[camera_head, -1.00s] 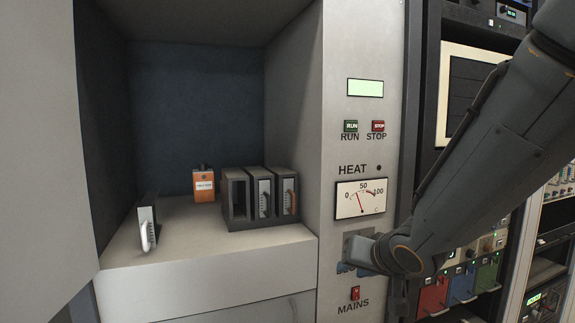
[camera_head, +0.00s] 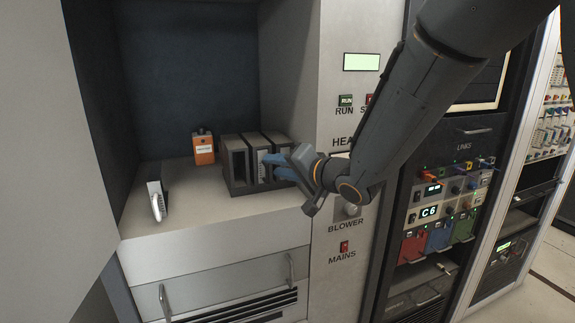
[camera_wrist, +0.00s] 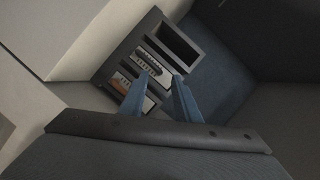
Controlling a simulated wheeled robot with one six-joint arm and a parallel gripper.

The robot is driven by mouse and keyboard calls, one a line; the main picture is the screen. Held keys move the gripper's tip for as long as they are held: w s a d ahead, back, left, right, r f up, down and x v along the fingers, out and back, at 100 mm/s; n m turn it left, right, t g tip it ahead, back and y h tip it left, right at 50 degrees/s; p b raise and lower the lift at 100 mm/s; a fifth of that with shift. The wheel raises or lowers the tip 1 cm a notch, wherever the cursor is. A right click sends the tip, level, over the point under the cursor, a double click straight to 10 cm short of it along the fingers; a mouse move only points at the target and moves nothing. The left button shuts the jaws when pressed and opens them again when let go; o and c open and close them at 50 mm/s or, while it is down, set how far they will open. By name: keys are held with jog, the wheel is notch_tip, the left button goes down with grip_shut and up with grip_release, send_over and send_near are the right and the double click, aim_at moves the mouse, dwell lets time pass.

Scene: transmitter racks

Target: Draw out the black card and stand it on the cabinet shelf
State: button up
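A dark-sided card (camera_head: 156,197) with a pale face and white handle stands upright alone on the left of the cabinet shelf (camera_head: 200,215). A dark rack (camera_head: 238,187) stands right of it. Its left slot is empty; two pale-faced cards sit in the others. The middle card also shows in the wrist view (camera_wrist: 147,66); the right card's brown handle shows there (camera_wrist: 120,82), while the gripper partly hides that card in the head view. My gripper (camera_head: 274,166) is in front of the rack's right side. Its blue fingers are apart (camera_wrist: 158,83), with nothing visibly held.
An orange box (camera_head: 203,150) stands at the back of the shelf. The open cabinet door (camera_head: 50,150) fills the left; a control panel (camera_head: 335,110) borders the opening on the right. Shelf between the lone card and rack is clear.

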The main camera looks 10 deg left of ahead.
aim_at(259, 161)
jog(key=x, duration=0.3)
jog(key=shift+w+a, duration=0.1)
jog(key=shift+w, duration=0.05)
jog(key=shift+f, duration=0.1)
grip_shut()
